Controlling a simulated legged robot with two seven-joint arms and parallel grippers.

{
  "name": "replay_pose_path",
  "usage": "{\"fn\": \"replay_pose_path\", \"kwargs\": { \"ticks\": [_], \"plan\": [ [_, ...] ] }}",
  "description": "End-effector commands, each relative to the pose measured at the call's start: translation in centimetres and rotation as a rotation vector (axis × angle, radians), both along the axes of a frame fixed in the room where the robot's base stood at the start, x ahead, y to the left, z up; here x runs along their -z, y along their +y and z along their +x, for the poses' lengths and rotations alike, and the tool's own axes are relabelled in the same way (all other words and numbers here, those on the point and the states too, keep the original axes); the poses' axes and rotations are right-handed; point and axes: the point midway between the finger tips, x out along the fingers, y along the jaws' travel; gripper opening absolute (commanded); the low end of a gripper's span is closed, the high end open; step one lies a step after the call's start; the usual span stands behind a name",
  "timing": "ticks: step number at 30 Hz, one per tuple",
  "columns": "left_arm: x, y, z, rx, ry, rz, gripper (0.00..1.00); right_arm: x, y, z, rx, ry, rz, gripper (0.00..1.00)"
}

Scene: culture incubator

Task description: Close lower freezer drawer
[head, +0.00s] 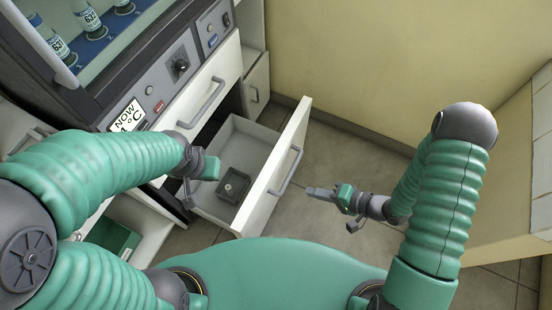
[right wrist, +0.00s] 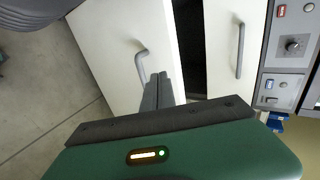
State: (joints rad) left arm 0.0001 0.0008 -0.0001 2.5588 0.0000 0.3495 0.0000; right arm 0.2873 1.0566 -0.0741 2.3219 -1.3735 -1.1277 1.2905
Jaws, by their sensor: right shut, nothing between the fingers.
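The lower freezer drawer (head: 273,168) is pulled out, with its white front standing well away from the cabinet. Its grey bar handle (head: 291,172) is on the outer face, and the handle also shows in the right wrist view (right wrist: 141,66). Inside the drawer is a small dark square box (head: 233,185). My right gripper (head: 309,190) is shut and empty. Its fingertips are close to the handle and the drawer front (right wrist: 112,45); I cannot tell whether they touch. My left gripper (head: 188,196) hangs by the drawer's left side, partly hidden by its wrist; its jaw state is unclear.
The upper drawer (head: 205,88) above it looks shut. The control panel (head: 165,80) and incubator shelf with vials (head: 88,18) are at upper left. A green bin (head: 114,238) sits at lower left. A counter (head: 510,180) stands at right. Floor (head: 345,155) right of the drawer is clear.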

Motion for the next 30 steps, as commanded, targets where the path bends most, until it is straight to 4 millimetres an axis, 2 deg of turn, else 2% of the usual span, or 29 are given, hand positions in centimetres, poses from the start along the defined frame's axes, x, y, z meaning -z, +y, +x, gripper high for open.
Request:
{"fn": "replay_pose_path", "kwargs": {
  "ticks": [5, 18, 24, 30],
  "plan": [
    [0.7, 0.0, -0.1, 0.000, 0.002, 0.000, 0.00, 0.8, 1.3, 0.0, -0.004, 0.014, 0.032, 0.00],
    [3.8, 0.0, -0.1, 0.000, 0.001, 0.000, 0.00, 5.6, 8.8, 3.0, -0.007, 0.013, 0.025, 0.00],
    [4.4, 0.0, -0.1, 0.000, 0.001, 0.000, 0.00, 5.2, 11.4, 4.3, -0.004, 0.011, 0.024, 0.00],
    [4.4, 0.0, -0.1, 0.000, 0.001, 0.000, 0.00, 5.1, 12.1, 4.6, -0.002, 0.013, 0.024, 0.00]
  ]
}}
